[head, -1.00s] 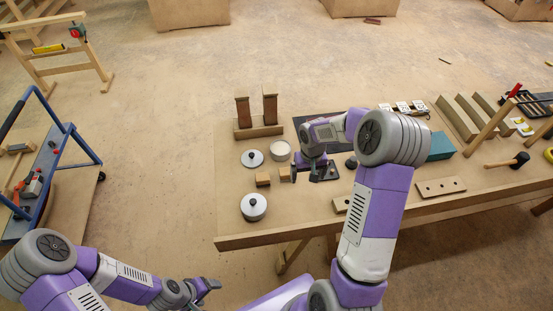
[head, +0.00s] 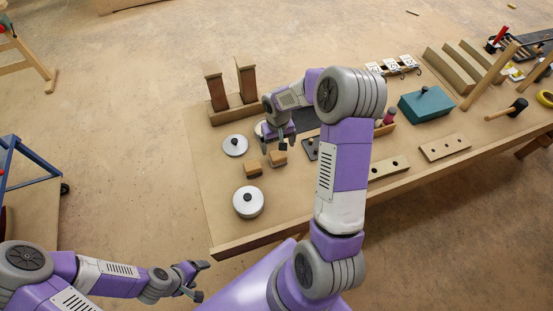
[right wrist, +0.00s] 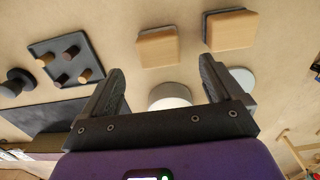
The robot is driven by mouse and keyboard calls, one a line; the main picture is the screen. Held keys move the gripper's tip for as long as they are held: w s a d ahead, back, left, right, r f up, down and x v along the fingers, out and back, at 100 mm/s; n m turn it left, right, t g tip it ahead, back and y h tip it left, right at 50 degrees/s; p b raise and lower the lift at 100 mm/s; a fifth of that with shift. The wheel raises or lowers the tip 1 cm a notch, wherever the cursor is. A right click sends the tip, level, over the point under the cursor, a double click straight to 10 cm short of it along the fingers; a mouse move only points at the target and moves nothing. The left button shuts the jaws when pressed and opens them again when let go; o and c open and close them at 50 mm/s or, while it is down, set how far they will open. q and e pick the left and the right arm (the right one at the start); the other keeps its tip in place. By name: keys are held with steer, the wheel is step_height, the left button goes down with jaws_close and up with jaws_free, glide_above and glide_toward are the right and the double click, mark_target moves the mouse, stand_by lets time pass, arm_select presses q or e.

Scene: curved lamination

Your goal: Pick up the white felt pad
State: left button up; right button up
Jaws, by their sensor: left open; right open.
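No thing is plainly a white felt pad. A pale round piece, partly behind my right gripper in the head view (head: 259,129), may be it; the right wrist view shows a whitish round piece (right wrist: 170,96) between the fingers' bases. My right gripper (head: 274,146) is open and empty above the table, by two small wooden blocks (head: 253,167) (head: 279,158). In the right wrist view, the blocks (right wrist: 157,47) (right wrist: 230,31) lie beyond the open fingers (right wrist: 162,68). My left gripper (head: 200,281) is open and empty, off the table's near left.
Two round pale pieces, one with a dark knob (head: 235,145), the other nearer (head: 248,202), lie on the table (head: 222,225). A stand with two upright brown pieces (head: 233,112) is behind. A teal box (head: 426,106) and drilled wooden strip (head: 444,147) are right.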

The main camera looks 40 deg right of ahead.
mark_target(278, 154)
step_height(278, 154, down, 7)
steer(key=shift+s+r+b, duration=0.1)
steer(key=shift+s+b, duration=0.05)
steer(key=shift+b, duration=0.2)
steer(key=c, duration=1.1)
